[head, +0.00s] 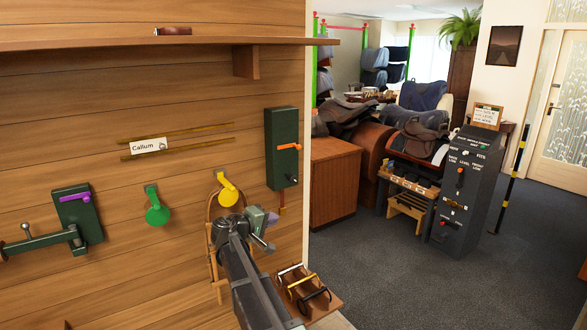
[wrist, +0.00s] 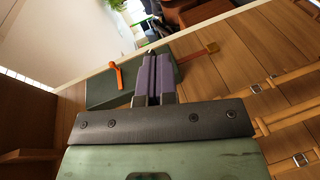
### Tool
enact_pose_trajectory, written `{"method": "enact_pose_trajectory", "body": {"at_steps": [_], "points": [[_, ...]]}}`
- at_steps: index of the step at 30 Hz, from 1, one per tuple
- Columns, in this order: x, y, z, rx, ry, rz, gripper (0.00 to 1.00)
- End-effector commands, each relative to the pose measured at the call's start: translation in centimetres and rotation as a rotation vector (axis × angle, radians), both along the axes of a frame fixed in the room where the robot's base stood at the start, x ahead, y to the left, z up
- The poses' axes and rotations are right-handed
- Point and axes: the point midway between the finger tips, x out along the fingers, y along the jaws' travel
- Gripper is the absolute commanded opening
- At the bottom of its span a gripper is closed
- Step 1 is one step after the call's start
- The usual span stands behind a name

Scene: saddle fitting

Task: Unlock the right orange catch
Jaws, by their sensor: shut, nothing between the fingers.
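The orange catch (head: 287,147) is a short lever lying roughly level across the front of a dark green box (head: 281,170) on the plank wall. In the wrist view the orange catch (wrist: 115,77) stands out from the green box (wrist: 128,87), left of my fingers. My gripper (head: 272,218) is below the box in the head view and looks apart from the catch. In the wrist view its purple-grey fingers (wrist: 154,78) are together and empty, overlapping the box in the picture. I cannot tell how far they are from it.
A purple catch (head: 78,198) sits on another green box at the left. Green (head: 157,213) and yellow (head: 228,194) hooks hang between. A brown strap (head: 282,205) hangs below the right box. A shelf (head: 150,43) runs above. The wall ends just right of the box.

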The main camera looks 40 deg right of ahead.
Motion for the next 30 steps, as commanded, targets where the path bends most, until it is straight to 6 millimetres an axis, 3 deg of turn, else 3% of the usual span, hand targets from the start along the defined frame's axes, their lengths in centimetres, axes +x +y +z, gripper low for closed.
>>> {"method": "enact_pose_trajectory", "body": {"at_steps": [1, 3, 7, 11, 20, 23, 30], "points": [[3.9, -2.9, 0.5, -0.165, 0.020, 0.014, 0.00], [7.2, -5.5, 3.1, -0.386, 0.063, 0.043, 0.00], [10.8, -7.6, 6.0, -0.633, 0.139, 0.084, 0.00], [11.5, -7.8, 7.0, -0.701, 0.163, 0.097, 0.00], [11.4, -7.9, 7.3, -0.699, 0.163, 0.095, 0.00], [11.7, -8.7, 7.8, -0.699, 0.163, 0.095, 0.00], [13.0, -12.9, 10.2, -0.698, 0.164, 0.093, 0.00]]}}
